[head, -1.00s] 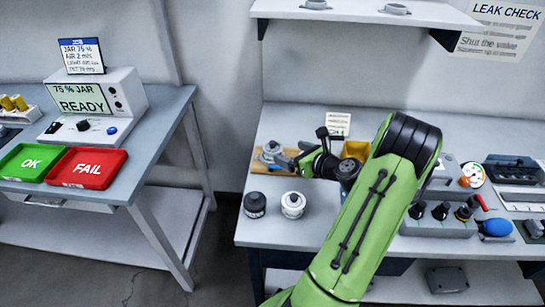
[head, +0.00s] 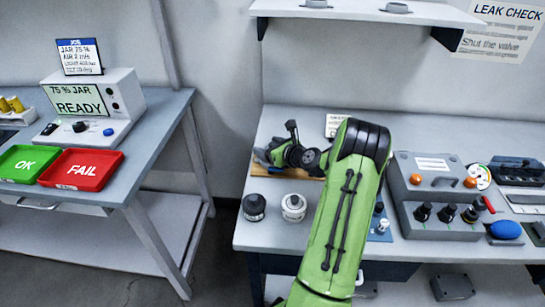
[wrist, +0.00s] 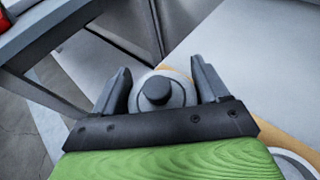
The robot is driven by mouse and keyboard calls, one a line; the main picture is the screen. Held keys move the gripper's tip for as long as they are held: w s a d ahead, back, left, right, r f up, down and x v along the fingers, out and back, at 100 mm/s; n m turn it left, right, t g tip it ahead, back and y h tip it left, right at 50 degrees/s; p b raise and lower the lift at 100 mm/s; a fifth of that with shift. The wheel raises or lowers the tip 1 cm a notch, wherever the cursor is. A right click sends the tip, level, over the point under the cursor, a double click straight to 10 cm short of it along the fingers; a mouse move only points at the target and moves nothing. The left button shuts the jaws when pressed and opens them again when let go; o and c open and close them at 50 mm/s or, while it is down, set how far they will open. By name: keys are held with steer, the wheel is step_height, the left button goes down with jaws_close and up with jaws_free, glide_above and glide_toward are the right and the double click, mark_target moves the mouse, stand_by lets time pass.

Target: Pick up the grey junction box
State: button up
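My gripper (head: 264,158) is low over the wooden board (head: 262,172) at the left of the right bench, mostly seen from behind. In the wrist view my gripper (wrist: 160,88) is open, with one finger on each side of a round grey piece (wrist: 177,84) with a dark cylindrical knob. I cannot tell whether the fingers touch it, or whether this piece is the grey junction box. In the head view it is largely hidden by my gripper. A dark grey, flat box (head: 452,285) lies on the lower shelf under the right bench, far from my gripper.
Two round sensors, one dark (head: 254,206) and one white (head: 293,207), stand near the bench front, close to my arm. A grey control panel (head: 437,195) with knobs stands to the right. A gap separates the left bench (head: 160,110). The wall shelf (head: 365,14) is above.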

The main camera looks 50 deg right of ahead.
steer(key=c, duration=0.6)
